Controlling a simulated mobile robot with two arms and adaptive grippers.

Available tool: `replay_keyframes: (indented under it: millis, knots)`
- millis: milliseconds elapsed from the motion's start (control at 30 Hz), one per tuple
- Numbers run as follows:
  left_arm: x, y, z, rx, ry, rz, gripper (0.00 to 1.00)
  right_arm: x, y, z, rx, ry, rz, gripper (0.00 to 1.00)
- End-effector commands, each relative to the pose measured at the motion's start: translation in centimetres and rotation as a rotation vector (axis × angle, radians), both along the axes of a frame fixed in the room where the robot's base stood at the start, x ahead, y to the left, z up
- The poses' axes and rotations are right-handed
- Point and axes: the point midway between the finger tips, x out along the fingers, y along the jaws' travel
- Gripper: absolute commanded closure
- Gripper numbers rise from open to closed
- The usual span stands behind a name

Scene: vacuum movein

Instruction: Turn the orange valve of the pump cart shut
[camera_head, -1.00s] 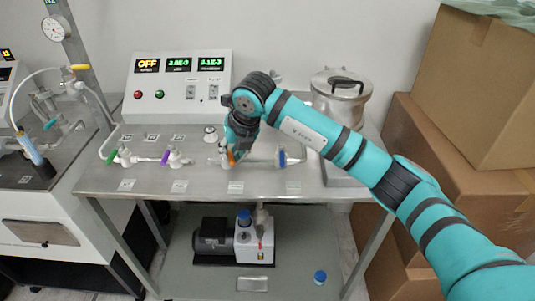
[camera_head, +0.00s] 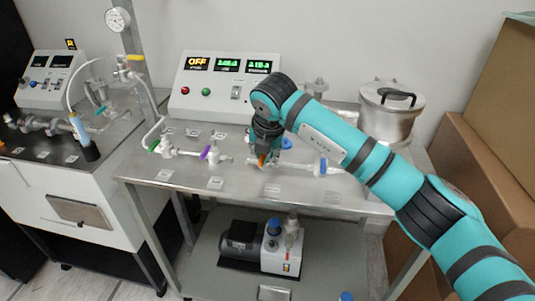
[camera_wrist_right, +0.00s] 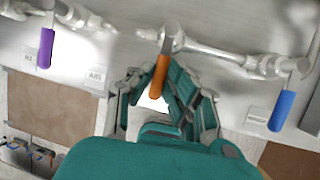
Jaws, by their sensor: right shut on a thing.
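The pump cart (camera_head: 150,181) is a metal table with a glass-and-metal pipe line along its top. Its orange valve handle (camera_head: 261,160) is mostly hidden by my right gripper (camera_head: 266,146) in the head view. In the right wrist view the orange handle (camera_wrist_right: 159,77) points from the pipe down towards my palm, roughly crosswise to the pipe. The right gripper's fingers (camera_wrist_right: 160,98) lie on both sides of it, shut on the handle. My left gripper is not in view.
On the same line are a green handle (camera_head: 154,146), a purple handle (camera_head: 205,152) and a blue handle (camera_head: 323,166). A control box (camera_head: 222,86) reading OFF stands behind. A metal pot (camera_head: 389,112) is at right, a pump (camera_head: 258,246) below, and cardboard boxes (camera_head: 489,175) far right.

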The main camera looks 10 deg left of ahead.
Motion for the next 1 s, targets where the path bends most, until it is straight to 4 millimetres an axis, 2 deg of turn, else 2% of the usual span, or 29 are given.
replay_keyframes:
  millis: [167, 200, 367, 633, 733, 867, 1000]
  knots:
    - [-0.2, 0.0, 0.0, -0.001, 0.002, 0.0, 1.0, 0.1, 0.0, 0.2, 0.002, -0.005, 0.0, 1.0]
    - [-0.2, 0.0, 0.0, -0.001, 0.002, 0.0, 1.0, 0.1, 0.0, 0.2, 0.002, -0.005, 0.0, 0.83]
    - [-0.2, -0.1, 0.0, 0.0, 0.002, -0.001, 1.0, 0.1, 0.0, 0.1, 0.002, -0.003, 0.0, 0.63]
    - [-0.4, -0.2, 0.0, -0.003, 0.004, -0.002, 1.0, 0.0, 0.0, 0.2, 0.001, -0.002, 0.001, 0.63]
    - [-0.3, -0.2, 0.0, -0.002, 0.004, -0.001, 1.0, -0.3, -0.1, 0.8, 0.002, -0.004, 0.001, 0.63]
    - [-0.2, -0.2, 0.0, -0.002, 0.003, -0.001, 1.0, -1.0, -0.4, 2.8, 0.001, -0.007, 0.003, 0.63]
    - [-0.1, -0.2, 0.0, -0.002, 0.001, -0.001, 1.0, -2.3, -0.9, 5.6, 0.002, -0.007, 0.003, 0.63]
